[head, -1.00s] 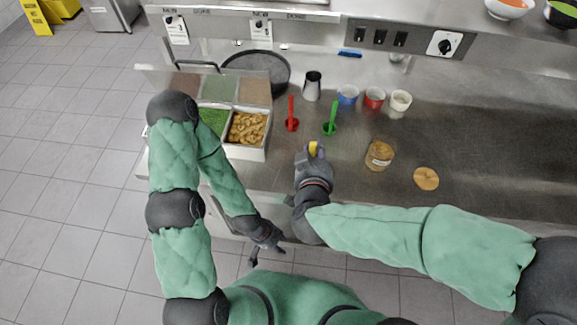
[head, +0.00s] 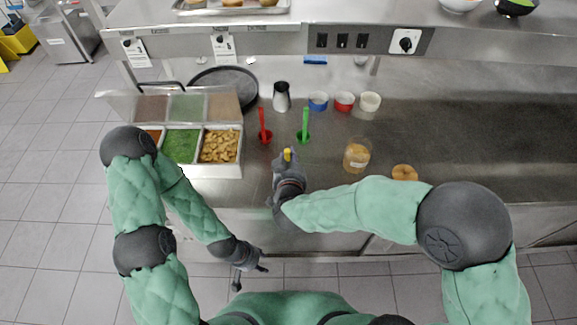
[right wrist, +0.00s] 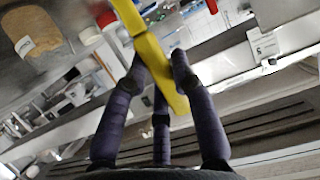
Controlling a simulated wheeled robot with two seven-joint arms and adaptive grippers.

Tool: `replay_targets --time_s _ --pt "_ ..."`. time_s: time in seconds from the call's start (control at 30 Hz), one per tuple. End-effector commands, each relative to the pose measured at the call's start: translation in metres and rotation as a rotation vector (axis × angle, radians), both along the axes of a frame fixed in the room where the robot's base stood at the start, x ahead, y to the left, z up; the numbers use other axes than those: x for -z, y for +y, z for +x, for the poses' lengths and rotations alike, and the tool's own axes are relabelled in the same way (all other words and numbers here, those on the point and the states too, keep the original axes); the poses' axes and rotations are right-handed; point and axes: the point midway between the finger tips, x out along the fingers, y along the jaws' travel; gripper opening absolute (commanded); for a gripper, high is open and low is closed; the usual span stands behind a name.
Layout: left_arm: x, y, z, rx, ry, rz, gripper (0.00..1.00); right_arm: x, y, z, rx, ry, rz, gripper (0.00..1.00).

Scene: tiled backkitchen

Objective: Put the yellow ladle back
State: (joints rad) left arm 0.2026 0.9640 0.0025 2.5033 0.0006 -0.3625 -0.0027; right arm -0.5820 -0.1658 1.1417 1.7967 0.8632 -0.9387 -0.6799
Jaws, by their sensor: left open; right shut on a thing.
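The yellow ladle (head: 287,154) is in my right gripper (head: 288,162), above the front part of the steel counter; only a small yellow end shows in the head view. In the right wrist view the yellow handle (right wrist: 150,55) runs between the fingers of my right gripper (right wrist: 160,75), which are shut on it. The ladle's bowl is not clearly seen. A red ladle (head: 264,128) and a green ladle (head: 304,128) stand on the counter just beyond the gripper. My left gripper (head: 248,275) is open and empty, low in front of the counter.
A topping container (head: 228,170) with an open lid stands left of my right gripper. A metal cup (head: 281,97), blue (head: 318,101), red (head: 344,102) and white cups (head: 370,102) stand behind. A jar (head: 356,156) and a bun (head: 404,173) are to the right. The far right counter is clear.

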Motion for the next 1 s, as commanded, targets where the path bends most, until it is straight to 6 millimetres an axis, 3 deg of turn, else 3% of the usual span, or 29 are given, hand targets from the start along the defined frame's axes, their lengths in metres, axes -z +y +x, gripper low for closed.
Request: replay_targets --time_s 0.1,0.37,0.6,0.97,1.0 --pt "0.005 0.0 0.0 0.0 0.0 0.0 0.45 0.014 0.0 0.011 0.001 0.0 0.0 0.0" --pt "0.009 0.0 0.0 0.0 0.0 0.0 0.45 0.026 0.001 0.022 0.001 0.0 0.0 0.0" --pt "0.016 0.0 0.0 0.0 0.0 0.0 0.45 0.055 0.001 0.021 0.0 -0.001 0.0 0.0" --pt "0.018 0.0 0.0 0.0 0.0 0.0 0.45 0.058 0.002 0.021 -0.001 -0.001 0.0 0.0" --pt "0.018 0.0 0.0 0.0 0.0 0.0 0.45 0.058 0.002 0.02 -0.001 -0.001 0.0 0.28"
